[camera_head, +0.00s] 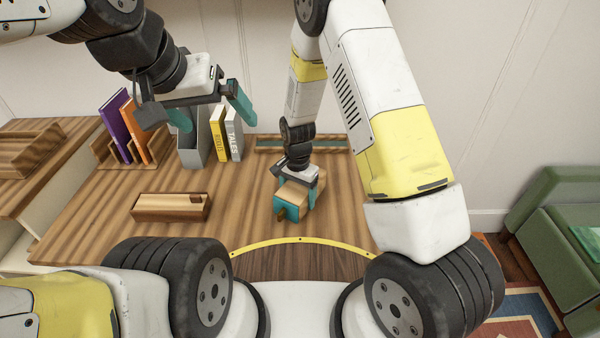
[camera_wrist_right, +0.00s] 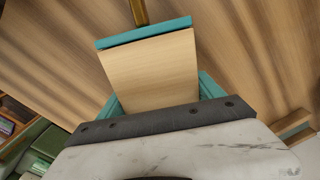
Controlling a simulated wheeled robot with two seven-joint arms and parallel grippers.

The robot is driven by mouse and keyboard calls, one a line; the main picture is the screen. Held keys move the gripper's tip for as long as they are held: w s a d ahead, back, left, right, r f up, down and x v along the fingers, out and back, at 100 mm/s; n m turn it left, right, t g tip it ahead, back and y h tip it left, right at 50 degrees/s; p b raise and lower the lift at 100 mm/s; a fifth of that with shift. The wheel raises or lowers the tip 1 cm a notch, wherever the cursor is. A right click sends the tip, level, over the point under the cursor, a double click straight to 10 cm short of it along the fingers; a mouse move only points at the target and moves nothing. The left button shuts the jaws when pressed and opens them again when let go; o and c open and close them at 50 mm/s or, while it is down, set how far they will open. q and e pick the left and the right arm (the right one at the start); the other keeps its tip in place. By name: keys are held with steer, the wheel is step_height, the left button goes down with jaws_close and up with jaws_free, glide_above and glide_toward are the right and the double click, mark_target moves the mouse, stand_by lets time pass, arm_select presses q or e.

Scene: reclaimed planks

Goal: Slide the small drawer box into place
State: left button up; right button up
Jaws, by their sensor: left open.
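The small drawer box (camera_head: 293,196) has a light wood body, a teal front and a brass-coloured pull. It is at the middle of the desk, its front toward me. In the right wrist view the drawer box (camera_wrist_right: 150,70) fills the space between my right gripper's teal fingers (camera_wrist_right: 160,95). My right gripper (camera_head: 299,187) is shut on it from above; the fingertips are mostly hidden. I cannot tell whether the box touches the desk. My left gripper (camera_head: 208,112) is open and empty, held up in front of the books at the left.
A wooden rack with a purple book (camera_head: 119,128) and orange book (camera_head: 134,127) stands at the back left, beside a grey holder (camera_head: 193,148) and more books. A long wooden box (camera_head: 170,207) lies front left. A low wooden frame (camera_head: 328,143) is at the back. A green sofa (camera_head: 550,235) is right.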

steer(key=c, duration=0.6)
steer(key=shift+w, duration=0.15)
steer(key=shift+w+a, duration=0.2)
steer(key=shift+w, duration=2.75)
steer(key=shift+w+a, duration=0.2)
steer(key=shift+w, duration=2.7)
steer(key=o, duration=1.7)
steer(key=shift+r, duration=3.55)
